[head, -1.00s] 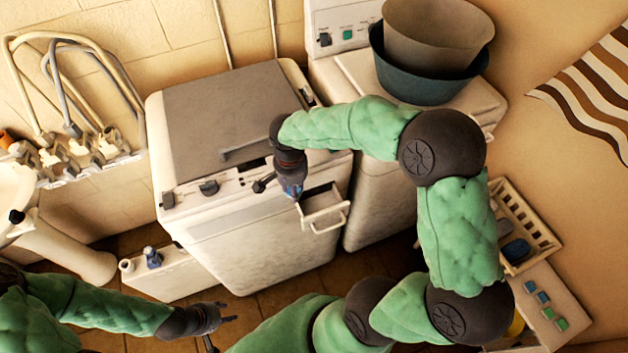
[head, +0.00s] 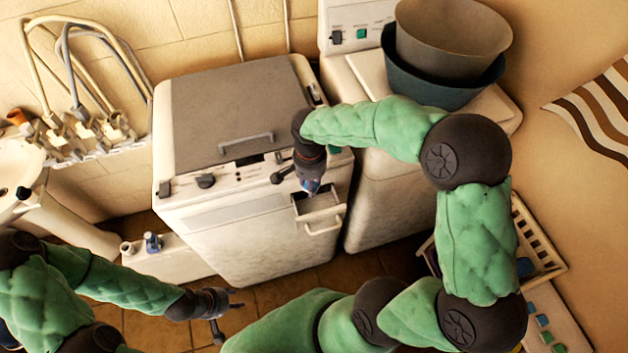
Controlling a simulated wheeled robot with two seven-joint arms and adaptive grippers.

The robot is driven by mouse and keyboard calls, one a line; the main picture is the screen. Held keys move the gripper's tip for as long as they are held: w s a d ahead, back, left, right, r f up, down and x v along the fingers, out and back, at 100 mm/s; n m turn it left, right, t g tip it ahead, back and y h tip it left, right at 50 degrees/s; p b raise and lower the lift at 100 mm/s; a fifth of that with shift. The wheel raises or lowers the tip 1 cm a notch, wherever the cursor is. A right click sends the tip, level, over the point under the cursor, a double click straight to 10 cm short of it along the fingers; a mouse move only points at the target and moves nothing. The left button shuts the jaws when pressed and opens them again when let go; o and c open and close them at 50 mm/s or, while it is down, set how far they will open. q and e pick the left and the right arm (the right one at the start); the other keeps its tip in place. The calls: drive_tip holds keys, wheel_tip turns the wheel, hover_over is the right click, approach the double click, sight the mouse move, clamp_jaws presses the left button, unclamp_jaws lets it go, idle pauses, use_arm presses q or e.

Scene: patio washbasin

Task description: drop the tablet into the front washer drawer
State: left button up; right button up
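The front washer drawer (head: 324,221) is a small pale tray with a loop handle, pulled out from the front of the left washer (head: 235,235). My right gripper (head: 310,188) points down just above the drawer's back part. A small blue patch shows at its tip; I cannot tell whether this is the tablet or part of the gripper. Its fingers are too small and overlapped to read. My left gripper (head: 228,314) is low at the left, in front of the washer, with its fingers spread and empty.
A second washer (head: 375,200) stands to the right, carrying nested tubs (head: 440,85). A slatted crate (head: 535,240) is at the right, partly behind my arm. Taps and hoses (head: 85,130) are on the left wall. A low white container (head: 165,262) stands beside the washer.

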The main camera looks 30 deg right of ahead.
drive_tip(key=shift+f+b, duration=1.75)
drive_tip(key=shift+f, duration=1.1)
drive_tip(key=o, duration=1.1)
drive_tip(key=shift+c, duration=0.2)
drive_tip(key=shift+r, duration=0.15)
wheel_tip(320, 180, up, 12)
drive_tip(key=shift+a, duration=0.1)
